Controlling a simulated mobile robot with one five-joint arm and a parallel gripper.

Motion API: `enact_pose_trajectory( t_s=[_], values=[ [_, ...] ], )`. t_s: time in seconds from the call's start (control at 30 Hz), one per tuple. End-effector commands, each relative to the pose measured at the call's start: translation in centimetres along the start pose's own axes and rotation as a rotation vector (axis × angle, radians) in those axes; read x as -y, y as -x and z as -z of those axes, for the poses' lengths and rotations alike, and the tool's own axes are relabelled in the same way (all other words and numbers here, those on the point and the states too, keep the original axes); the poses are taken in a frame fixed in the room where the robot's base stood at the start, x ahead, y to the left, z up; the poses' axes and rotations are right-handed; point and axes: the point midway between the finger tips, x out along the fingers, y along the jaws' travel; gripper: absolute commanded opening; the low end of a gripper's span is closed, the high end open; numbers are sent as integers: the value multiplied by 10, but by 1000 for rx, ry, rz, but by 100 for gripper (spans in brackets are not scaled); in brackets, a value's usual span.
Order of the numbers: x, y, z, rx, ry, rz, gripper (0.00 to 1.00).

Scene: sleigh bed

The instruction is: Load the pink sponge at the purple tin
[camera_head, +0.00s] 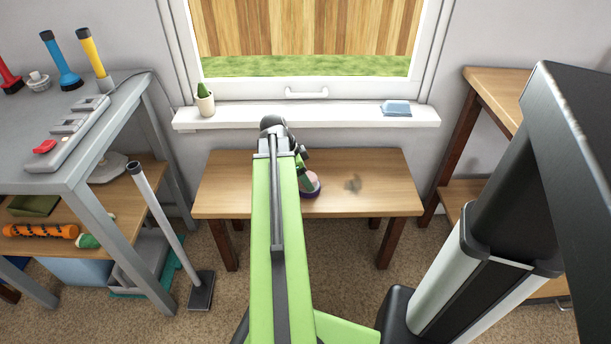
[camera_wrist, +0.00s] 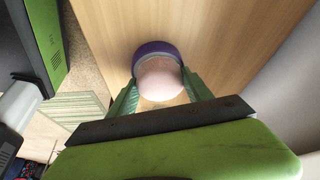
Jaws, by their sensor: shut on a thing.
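The pink sponge (camera_wrist: 160,80) is a pale, rounded piece between the green fingertips of my gripper (camera_wrist: 161,88), which is shut on it. The purple tin (camera_wrist: 153,48) shows as a round purple rim right behind and around the far side of the sponge. The sponge overlaps the tin's opening in the wrist view; I cannot tell how deep it sits. In the head view the tin (camera_head: 314,191) stands on the wooden table (camera_head: 235,195), partly hidden by my green arm. My gripper (camera_head: 304,172) is just above it there.
A window sill (camera_head: 290,115) with a cactus pot (camera_head: 205,101) and a blue item (camera_head: 396,108) runs behind the table. A grey shelf unit (camera_head: 125,110) stands left, a wooden one (camera_head: 490,95) right.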

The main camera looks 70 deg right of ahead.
Motion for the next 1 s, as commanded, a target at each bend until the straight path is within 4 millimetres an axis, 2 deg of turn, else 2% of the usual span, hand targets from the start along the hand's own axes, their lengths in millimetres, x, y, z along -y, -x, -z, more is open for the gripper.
enact_pose_trajectory(
  t_s=[0.5, 1.0],
  values=[
    [0, 1, 0, 2, -1, -1, 26],
    [0, 44, 18, 1, -1, -1, 26]
  ],
)
